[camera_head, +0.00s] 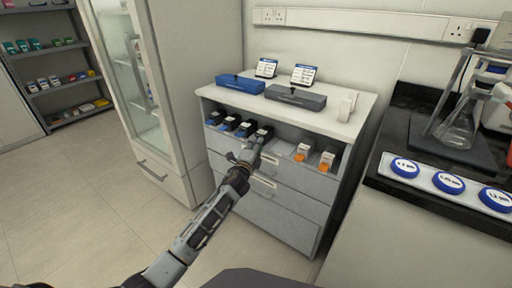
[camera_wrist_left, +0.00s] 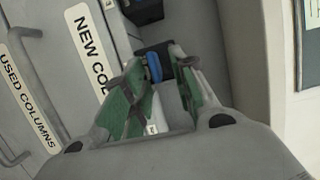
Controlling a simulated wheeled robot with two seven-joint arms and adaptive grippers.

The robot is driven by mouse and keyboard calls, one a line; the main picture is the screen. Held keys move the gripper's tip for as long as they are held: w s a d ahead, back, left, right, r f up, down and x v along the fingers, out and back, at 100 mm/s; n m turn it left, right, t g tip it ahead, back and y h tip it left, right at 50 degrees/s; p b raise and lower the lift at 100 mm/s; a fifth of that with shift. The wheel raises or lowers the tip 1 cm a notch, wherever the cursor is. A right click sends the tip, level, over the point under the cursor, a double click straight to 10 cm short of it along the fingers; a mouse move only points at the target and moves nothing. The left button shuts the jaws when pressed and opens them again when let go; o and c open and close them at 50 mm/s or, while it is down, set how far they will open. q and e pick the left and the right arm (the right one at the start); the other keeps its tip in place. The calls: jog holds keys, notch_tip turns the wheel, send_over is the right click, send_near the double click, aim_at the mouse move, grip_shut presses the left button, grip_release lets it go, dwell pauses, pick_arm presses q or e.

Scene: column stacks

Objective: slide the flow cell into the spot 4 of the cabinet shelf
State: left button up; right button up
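The grey-white cabinet (camera_head: 283,210) has an open shelf under its top. Dark flow cells with blue parts (camera_head: 230,122) stand in its left spots, and a dark flow cell (camera_head: 264,131) is in the fourth spot from the left. My left gripper (camera_head: 250,150) is just in front of that fourth spot. In the left wrist view my left gripper (camera_wrist_left: 158,66) has its green-padded fingers apart, with a blue and dark flow cell (camera_wrist_left: 154,66) at and beyond their tips. The fingers look open, and contact is hard to make out. My right gripper is out of view.
Two white and orange items (camera_head: 302,152) stand in the shelf's right spots. A blue case (camera_head: 240,84) and a dark grey case (camera_head: 295,97) lie on the cabinet top. A glass-door cabinet (camera_head: 150,85) is left; a black bench with a flask (camera_head: 458,130) is right.

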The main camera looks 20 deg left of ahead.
pick_arm(q)
jog(key=shift+f, duration=0.1)
jog(key=shift+s, duration=0.1)
jog(key=s, duration=1.1)
jog(key=shift+s+a, duration=0.25)
jog(key=shift+s, duration=0.15)
dwell(0.4)
jog(key=shift+f, duration=0.1)
dwell(0.4)
